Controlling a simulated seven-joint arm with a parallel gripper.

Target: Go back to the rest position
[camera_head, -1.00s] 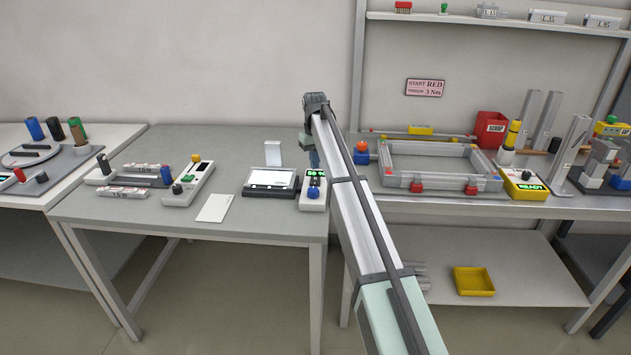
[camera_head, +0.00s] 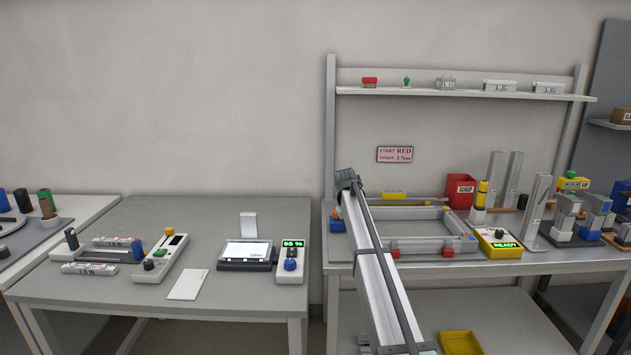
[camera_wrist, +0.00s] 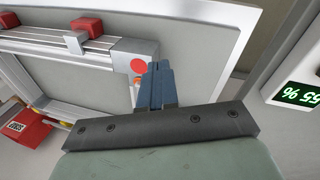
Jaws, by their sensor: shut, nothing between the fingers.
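My gripper (camera_wrist: 160,85) shows in the wrist view with its blue-grey fingers together and nothing between them. In the head view my arm reaches up from the bottom right of centre, and its far end hides the fingers. That end is above the left side of the right bench (camera_head: 345,262), by the grey rectangular frame (camera_head: 388,211). In the wrist view the fingers are over the bench, close to the frame with red clamps (camera_wrist: 85,27) and an orange-red round part (camera_wrist: 138,66). Contact cannot be told.
Left of my arm, the grey table (camera_head: 110,292) holds a meter with a green display (camera_head: 291,262), a tablet-like screen (camera_head: 246,252) and a white card (camera_head: 187,284). On the right stand a red scrap bin (camera_head: 460,193) and a yellow READY box (camera_head: 498,243). A shelf (camera_head: 430,93) runs above.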

